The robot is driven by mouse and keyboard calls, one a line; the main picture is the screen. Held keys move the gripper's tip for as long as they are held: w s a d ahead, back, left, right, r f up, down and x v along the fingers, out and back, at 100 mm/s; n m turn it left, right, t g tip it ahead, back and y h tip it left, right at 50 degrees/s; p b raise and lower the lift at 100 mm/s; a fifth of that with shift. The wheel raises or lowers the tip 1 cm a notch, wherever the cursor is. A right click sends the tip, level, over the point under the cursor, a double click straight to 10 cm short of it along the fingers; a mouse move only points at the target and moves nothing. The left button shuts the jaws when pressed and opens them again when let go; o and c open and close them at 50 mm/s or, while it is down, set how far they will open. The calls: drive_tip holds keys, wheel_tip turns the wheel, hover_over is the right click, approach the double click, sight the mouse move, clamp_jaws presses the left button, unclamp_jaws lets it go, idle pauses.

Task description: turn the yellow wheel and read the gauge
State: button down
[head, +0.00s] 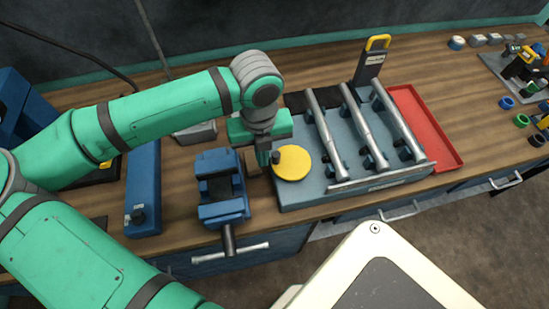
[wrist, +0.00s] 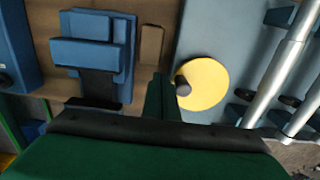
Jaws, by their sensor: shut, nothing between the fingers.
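The yellow wheel (head: 294,165) is a flat disc on the left end of a blue-grey bench unit (head: 310,192). A dark knob (head: 276,157) stands up near its left rim. In the wrist view the wheel (wrist: 210,86) lies right of centre with its knob (wrist: 182,86) on the left side. My gripper (head: 263,159) points down, shut and empty, just left of the knob. In the wrist view its green fingers (wrist: 160,95) are close beside the knob; I cannot tell whether they touch. I cannot make out a gauge face in either view.
A blue vise (head: 222,188) stands left of my gripper. Metal bars (head: 352,120) cross the unit right of the wheel. A red tray (head: 428,130) and a grey piece with a yellow handle (head: 371,62) are farther right and behind. Bare bench lies beyond the tray.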

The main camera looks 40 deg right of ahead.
drive_tip(key=shift+f, duration=0.35)
drive_tip(key=shift+s+d, duration=0.3)
drive_tip(key=shift+d, duration=0.25)
